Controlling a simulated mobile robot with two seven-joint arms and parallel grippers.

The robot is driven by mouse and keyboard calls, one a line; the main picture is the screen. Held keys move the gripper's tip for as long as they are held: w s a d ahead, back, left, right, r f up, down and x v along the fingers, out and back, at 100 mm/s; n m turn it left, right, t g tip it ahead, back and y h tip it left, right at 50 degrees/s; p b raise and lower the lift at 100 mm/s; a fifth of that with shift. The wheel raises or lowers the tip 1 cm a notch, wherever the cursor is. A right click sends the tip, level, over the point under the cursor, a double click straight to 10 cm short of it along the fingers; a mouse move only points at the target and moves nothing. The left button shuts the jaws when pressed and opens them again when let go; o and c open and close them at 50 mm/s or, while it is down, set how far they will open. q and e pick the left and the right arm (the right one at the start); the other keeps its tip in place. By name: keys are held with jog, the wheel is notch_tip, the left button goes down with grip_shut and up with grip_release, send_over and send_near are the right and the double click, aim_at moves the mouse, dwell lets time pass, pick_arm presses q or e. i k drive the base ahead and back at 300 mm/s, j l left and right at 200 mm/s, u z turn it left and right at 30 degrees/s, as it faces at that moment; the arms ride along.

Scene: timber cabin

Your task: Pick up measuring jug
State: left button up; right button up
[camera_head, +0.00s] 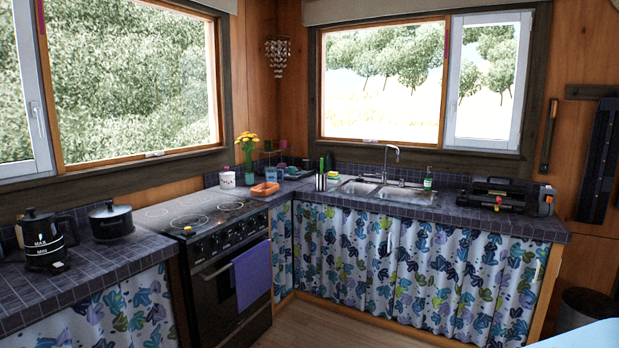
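No thing in view is clearly a measuring jug. A dark lidded vessel (43,244) with a white band marked MAX and MIN stands upright on the left counter; it looks like a kettle, and I cannot tell whether it is the jug. A small bluish container (271,175) stands on the far corner of the counter, too small to make out. Neither of my grippers is in view.
A black pot (111,220) stands beside the stove (221,262). An orange tray (265,189), a white canister (227,180) and yellow flowers (247,145) are in the corner. The sink (358,187) and a black appliance (498,191) are on the right counter. The wooden floor (318,326) is clear.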

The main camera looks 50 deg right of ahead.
aim_at(270, 172)
jog(key=z, duration=1.4)
jog(key=i+l, duration=0.15)
jog(key=i, duration=0.35)
jog(key=i+l+u, duration=0.1)
jog(key=i, duration=0.45)
jog(key=i+l, duration=0.2)
jog(key=i, duration=0.3)
jog(key=i+l+u, duration=0.1)
jog(key=i, duration=0.45)
jog(key=i+l, duration=0.3)
jog(key=i, duration=0.2)
jog(key=u, duration=0.25)
